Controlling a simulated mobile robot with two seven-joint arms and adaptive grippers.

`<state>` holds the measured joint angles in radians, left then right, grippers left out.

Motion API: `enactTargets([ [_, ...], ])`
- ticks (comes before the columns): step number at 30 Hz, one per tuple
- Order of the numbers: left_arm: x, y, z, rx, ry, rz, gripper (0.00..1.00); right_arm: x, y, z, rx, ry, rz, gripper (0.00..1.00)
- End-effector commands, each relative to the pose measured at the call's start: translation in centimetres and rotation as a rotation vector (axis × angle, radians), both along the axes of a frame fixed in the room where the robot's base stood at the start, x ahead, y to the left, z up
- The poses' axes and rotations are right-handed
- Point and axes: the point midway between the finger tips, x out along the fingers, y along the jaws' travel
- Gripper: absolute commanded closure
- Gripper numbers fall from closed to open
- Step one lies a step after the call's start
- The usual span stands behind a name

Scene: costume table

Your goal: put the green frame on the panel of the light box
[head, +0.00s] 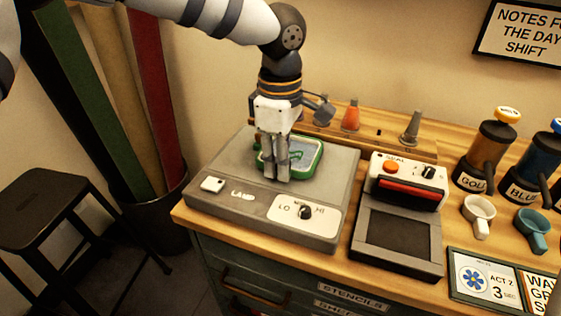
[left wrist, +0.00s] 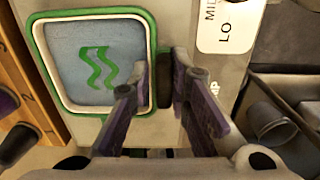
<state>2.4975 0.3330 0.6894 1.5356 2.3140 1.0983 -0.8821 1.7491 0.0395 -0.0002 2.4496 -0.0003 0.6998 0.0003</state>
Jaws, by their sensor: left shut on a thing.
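The green frame (head: 304,158), with a pale sheet and a green wavy mark inside, is over the grey top of the light box (head: 345,172). It also shows in the left wrist view (left wrist: 75,48), at upper left. My left gripper (head: 276,176) points down at the frame's near side and hides part of it. In the left wrist view, its fingers (left wrist: 164,82) are closed on a dark grip at the frame's edge. I cannot tell whether the frame touches the panel. My right gripper is not in view.
The light box has a LO–HI knob (head: 305,212) and a LAMP label. A machine with a red bar (head: 408,193) stands to its right. Cones (head: 351,117) stand behind. Pump bottles (head: 487,152) and cups (head: 478,215) are farther right. A black stool (head: 60,205) is at left.

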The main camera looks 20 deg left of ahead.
Motion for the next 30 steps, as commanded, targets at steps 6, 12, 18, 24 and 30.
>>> enactTargets([
  [6,0.1,0.0,-0.6,-0.002,-0.006,0.001,1.0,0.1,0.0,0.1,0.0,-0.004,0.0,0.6],
  [12,0.1,-0.1,-0.8,-0.002,-0.005,0.002,0.74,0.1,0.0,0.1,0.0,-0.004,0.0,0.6],
  [18,0.1,-0.1,-0.7,-0.001,-0.005,0.002,0.63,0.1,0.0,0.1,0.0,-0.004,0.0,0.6],
  [24,0.1,-0.1,-0.2,-0.001,-0.006,0.002,0.63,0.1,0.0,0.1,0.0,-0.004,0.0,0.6],
  [30,0.1,-0.1,4.7,-0.003,-0.009,0.002,0.63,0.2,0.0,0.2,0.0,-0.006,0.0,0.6],
])
